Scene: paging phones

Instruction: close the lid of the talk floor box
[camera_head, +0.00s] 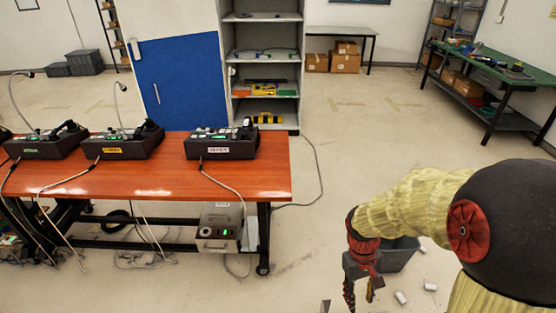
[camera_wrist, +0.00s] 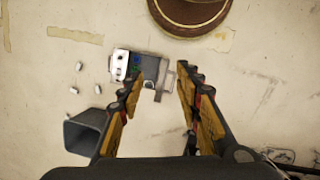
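A small grey and white box (camera_wrist: 148,66) lies on the floor in the wrist view, which I take to be the talk floor box. It has a white plate (camera_wrist: 120,64) with dark holes at its left end and a narrow grey upright-looking piece at its right. That piece may be the raised lid; I cannot tell its angle. My gripper (camera_wrist: 166,82) is open and empty above the floor, its two fingers spread over the box's right part. It also shows at lower right in the head view (camera_head: 361,290). A light sliver at the head view's bottom edge may be the box.
A dark grey bin (camera_head: 400,257) stands just behind my gripper, lower left in the wrist view (camera_wrist: 84,132). Several small white pieces (camera_head: 401,297) lie on the floor nearby. An orange-brown table (camera_head: 150,186) with black phone units (camera_head: 222,145) stands at left.

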